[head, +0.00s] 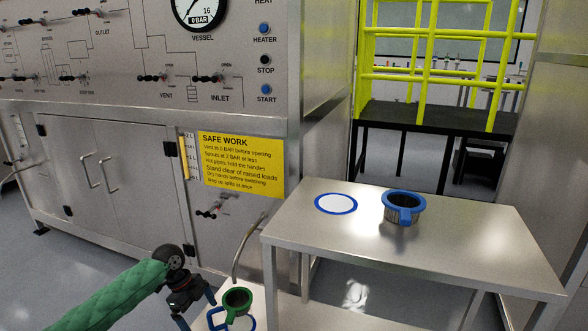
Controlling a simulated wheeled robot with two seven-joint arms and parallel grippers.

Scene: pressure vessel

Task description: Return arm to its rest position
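My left arm in its green sleeve comes in at the lower left. Its dark gripper (198,312) points down with its fingers spread apart, and nothing shows between them. A green-rimmed cup (237,299) with a green handle stands just right of the gripper, apart from it, on a low light surface. A blue-rimmed metal cup (403,207) with a blue handle stands on the steel table (480,245). The lower part of my gripper is close to the bottom edge of the picture. My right gripper is not in view.
A white disc with a blue ring (336,203) lies left of the blue-rimmed cup. A steel control cabinet (130,170) with valves, a gauge (199,9) and a yellow safety sign (241,163) fills the left. A bent pipe (243,249) hangs near the green-rimmed cup. A yellow frame (431,60) stands behind.

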